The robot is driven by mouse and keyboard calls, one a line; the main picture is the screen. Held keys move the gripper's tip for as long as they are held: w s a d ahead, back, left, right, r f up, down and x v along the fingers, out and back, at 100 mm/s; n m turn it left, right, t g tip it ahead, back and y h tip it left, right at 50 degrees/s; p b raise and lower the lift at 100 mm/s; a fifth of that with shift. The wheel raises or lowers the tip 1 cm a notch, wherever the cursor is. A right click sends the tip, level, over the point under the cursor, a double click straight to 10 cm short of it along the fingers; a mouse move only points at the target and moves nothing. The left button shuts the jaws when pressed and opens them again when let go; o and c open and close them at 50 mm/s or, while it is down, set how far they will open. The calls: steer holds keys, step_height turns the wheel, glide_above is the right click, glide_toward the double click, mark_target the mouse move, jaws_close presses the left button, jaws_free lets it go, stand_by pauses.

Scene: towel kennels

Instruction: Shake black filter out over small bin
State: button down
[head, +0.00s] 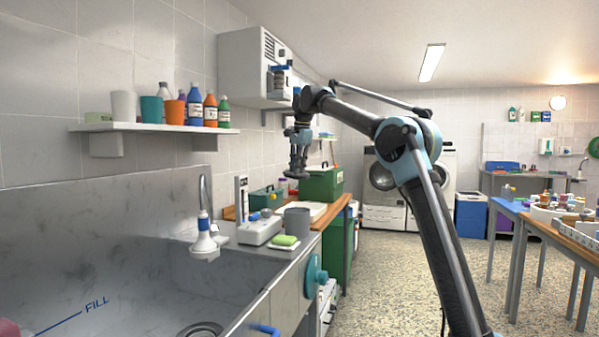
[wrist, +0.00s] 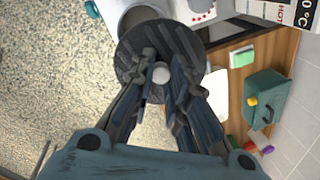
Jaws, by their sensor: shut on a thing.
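The black filter is a round, dark ribbed disc with a pale knob at its middle, seen in the wrist view (wrist: 187,42). My gripper (wrist: 161,76) is shut on it at the knob. In the head view my gripper (head: 298,158) points down and holds the filter (head: 296,174) in the air above the counter. A grey cylindrical container (head: 297,221), which looks like the small bin, stands on the counter below. In the wrist view this bin (wrist: 137,16) shows partly behind the filter's upper edge; the rest of it is hidden.
A green sponge (head: 285,240) lies on a white dish near the bin. A pale device (head: 259,231) stands to its left, and a green toolbox (head: 267,198) behind. The sink (head: 130,265) with a white sprayer (head: 205,238) is at left. Open speckled floor (head: 390,280) lies right.

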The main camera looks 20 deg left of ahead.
steer(key=shift+w+a+r+g+h, duration=0.15)
steer(key=shift+r+g+h, duration=0.35)
steer(key=shift+h, duration=0.2)
stand_by(0.4)
steer(key=w+d+f+n, duration=0.1)
steer(key=w+d+f, duration=0.3)
steer(key=w+f, duration=0.3)
steer(key=w+d+f+n, duration=0.1)
steer(key=w+d+f, duration=0.4)
steer(key=f, duration=0.4)
steer(key=w+d+f+n, duration=0.1)
steer(key=w+d+f, duration=0.1)
steer(key=d+f, duration=0.6)
steer(key=w+d+f, duration=0.3)
steer(key=d+f, duration=0.3)
steer(key=f, duration=0.3)
steer(key=s+d+f+n, duration=0.1)
steer(key=s+d+f, duration=0.2)
steer(key=d+f, duration=0.5)
steer(key=s+d+f+n, duration=0.1)
steer(key=s+d+f, duration=0.1)
steer(key=d+f, duration=0.6)
steer(key=s+d+f+n, duration=0.2)
steer(key=s+d+f, duration=0.8)
steer(key=s+d, duration=0.3)
steer(key=shift+s+f, duration=0.2)
